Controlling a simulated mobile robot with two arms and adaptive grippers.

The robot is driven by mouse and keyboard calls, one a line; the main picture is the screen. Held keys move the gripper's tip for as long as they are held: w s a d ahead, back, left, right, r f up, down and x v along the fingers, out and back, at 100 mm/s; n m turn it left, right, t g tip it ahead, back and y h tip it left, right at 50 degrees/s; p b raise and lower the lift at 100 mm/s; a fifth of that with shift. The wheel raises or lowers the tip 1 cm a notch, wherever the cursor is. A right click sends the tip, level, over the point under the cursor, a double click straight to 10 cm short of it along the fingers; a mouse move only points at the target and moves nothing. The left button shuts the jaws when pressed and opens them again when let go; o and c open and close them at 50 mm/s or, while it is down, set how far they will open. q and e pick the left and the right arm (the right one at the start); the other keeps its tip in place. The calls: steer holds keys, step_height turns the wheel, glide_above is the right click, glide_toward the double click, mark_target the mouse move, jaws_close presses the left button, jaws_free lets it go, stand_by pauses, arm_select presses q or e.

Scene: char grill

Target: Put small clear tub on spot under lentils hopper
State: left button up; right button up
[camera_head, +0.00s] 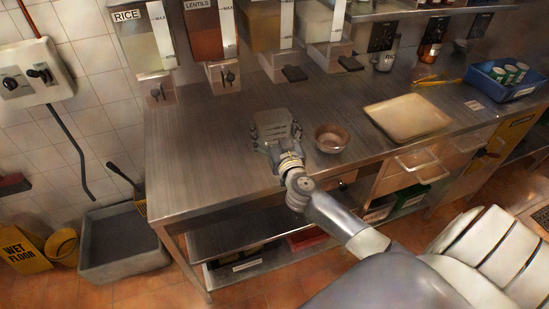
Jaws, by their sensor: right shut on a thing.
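The lentils hopper (207,35), labelled and filled with reddish-brown lentils, hangs on the back wall at upper left. Its grey spout (223,76) is below it, over the rear of the steel counter. My right gripper (275,128) is over the front part of the counter, in front and to the right of that spout. It is shut on a faint, see-through thing that looks like the small clear tub (278,131); its outline is hard to make out against the steel. I see no clear marking for the spot under the hopper. My left gripper is not in view.
The rice hopper (143,35) is left of the lentils, with other hoppers to the right. A small brownish bowl (332,138) stands just right of my gripper. A beige tray (408,117) and a blue bin (505,82) are farther right. The counter (200,135) at left is bare.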

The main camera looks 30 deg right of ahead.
mark_target(275, 143)
steer(key=shift+w+d+r+h, duration=0.3)
steer(key=shift+w+d, duration=0.35)
steer(key=shift+d, duration=0.05)
step_height(275, 143, down, 5)
steer(key=b, duration=0.2)
steer(key=shift+f+b, duration=0.15)
steer(key=shift+b, duration=0.2)
step_height(275, 143, down, 3)
steer(key=shift+s+r+b, duration=0.1)
steer(key=shift+r+b, duration=0.05)
steer(key=shift+b, duration=0.75)
steer(key=shift+f, duration=0.8)
steer(key=shift+f, duration=0.1)
steer(key=o, duration=1.1)
steer(key=shift+c, duration=0.2)
